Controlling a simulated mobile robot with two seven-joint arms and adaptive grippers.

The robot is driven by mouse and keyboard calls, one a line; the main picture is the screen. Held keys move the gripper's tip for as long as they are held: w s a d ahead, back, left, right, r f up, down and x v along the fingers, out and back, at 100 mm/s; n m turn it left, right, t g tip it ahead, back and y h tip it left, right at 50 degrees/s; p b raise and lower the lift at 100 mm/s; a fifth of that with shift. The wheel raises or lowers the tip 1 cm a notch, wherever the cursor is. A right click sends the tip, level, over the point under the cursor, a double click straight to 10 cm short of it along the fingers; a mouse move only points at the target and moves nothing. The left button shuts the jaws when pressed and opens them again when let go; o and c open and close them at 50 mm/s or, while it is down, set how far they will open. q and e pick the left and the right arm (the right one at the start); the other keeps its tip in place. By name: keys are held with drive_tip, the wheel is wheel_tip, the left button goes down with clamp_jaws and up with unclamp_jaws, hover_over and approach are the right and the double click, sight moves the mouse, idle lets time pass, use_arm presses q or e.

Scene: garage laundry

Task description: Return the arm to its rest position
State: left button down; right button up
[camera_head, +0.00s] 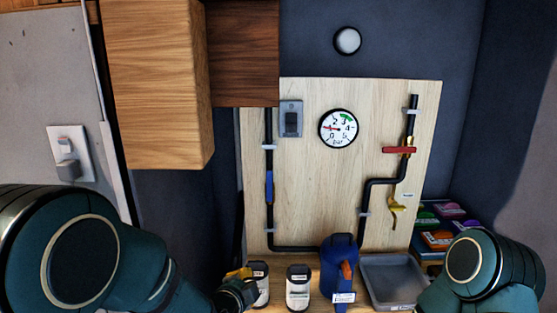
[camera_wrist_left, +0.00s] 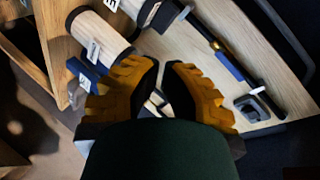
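My left arm (camera_head: 85,262), dark teal, reaches in from the left in the head view. Its gripper (camera_head: 238,284) is low in the picture, beside the leftmost white container on the shelf. In the left wrist view, the two yellow-orange fingers of my left gripper (camera_wrist_left: 163,72) stand apart, with wood showing between their tips and nothing held. My right arm (camera_head: 485,272) shows as teal links at the lower right; its gripper is out of view.
A wooden panel carries a pressure gauge (camera_head: 338,128), black pipes and a red-handled valve (camera_head: 399,150). Below stand white containers (camera_head: 298,288), a blue jug (camera_head: 339,262) and a grey tray (camera_head: 390,276). A wooden cabinet (camera_head: 158,85) hangs above my left arm.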

use_arm(q)
drive_tip(key=s+a+f+n+g+y, duration=0.1)
drive_tip(key=s+a+f+n+g, duration=0.15)
drive_tip(key=s+f+n, duration=0.45)
drive_tip(key=s+a+f+n+g, duration=0.2)
drive_tip(key=s+f+g, duration=0.2)
drive_tip(key=f, duration=0.8)
drive_tip(key=s+d+f+n+g+h, duration=0.1)
drive_tip(key=s+f+n+g, duration=0.4)
drive_tip(key=s, duration=0.6)
wheel_tip(320, 180, down, 2)
drive_tip(key=d+n, duration=0.1)
drive_tip(key=n, duration=0.2)
drive_tip(key=shift+s, duration=0.15)
drive_tip(key=shift+a, duration=0.1)
